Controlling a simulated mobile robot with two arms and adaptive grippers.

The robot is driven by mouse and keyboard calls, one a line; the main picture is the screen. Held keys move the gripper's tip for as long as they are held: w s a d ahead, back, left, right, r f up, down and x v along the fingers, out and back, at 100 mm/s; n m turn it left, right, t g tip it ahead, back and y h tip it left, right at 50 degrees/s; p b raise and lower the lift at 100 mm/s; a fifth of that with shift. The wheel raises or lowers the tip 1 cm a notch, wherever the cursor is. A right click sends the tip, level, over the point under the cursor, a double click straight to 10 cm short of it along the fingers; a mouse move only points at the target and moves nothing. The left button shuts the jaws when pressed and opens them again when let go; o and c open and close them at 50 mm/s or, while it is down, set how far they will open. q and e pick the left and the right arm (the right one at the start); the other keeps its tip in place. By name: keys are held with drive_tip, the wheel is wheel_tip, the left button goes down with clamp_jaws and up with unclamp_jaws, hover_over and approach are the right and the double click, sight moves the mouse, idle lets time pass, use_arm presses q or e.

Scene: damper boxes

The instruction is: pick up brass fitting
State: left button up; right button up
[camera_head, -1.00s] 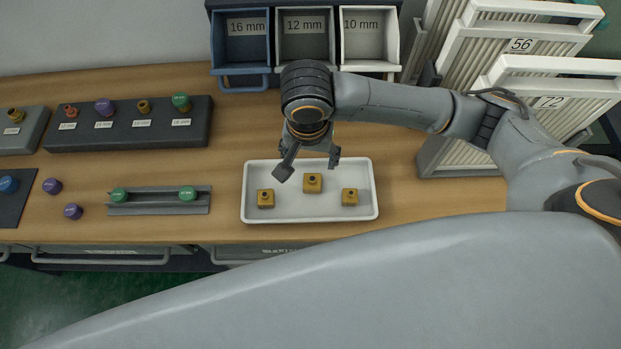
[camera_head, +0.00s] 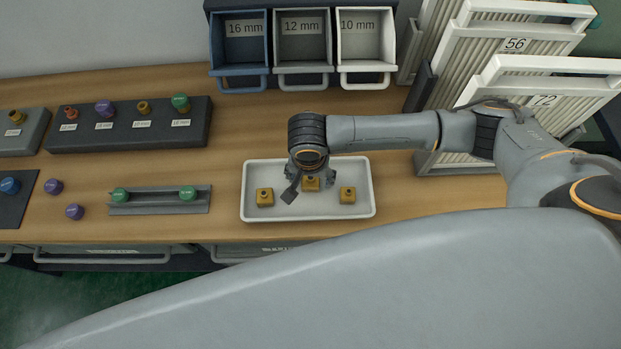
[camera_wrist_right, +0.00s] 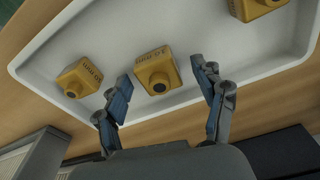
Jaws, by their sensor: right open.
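Three yellow brass fittings sit in a white tray (camera_head: 308,212): a left one (camera_head: 265,197), a middle one (camera_head: 311,184) and a right one (camera_head: 347,195). My right gripper (camera_head: 302,190) is low over the tray at the middle fitting, partly covering it in the head view. In the right wrist view, the right gripper (camera_wrist_right: 162,88) is open, its blue-padded fingers on either side of the middle fitting (camera_wrist_right: 156,72), with gaps visible. Another fitting (camera_wrist_right: 80,78) lies just outside the left finger, and one (camera_wrist_right: 256,5) is cut off at the top right. My left gripper is out of view.
Bins labelled 16 mm (camera_head: 240,50), 12 mm (camera_head: 302,48) and 10 mm (camera_head: 366,46) stand behind the tray. White racks (camera_head: 500,60) stand at the right. A grey holder (camera_head: 158,203) with green-capped parts and loose purple parts (camera_head: 74,211) lie at the left.

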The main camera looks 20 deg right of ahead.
clamp_jaws()
drive_tip(key=shift+r, duration=0.1)
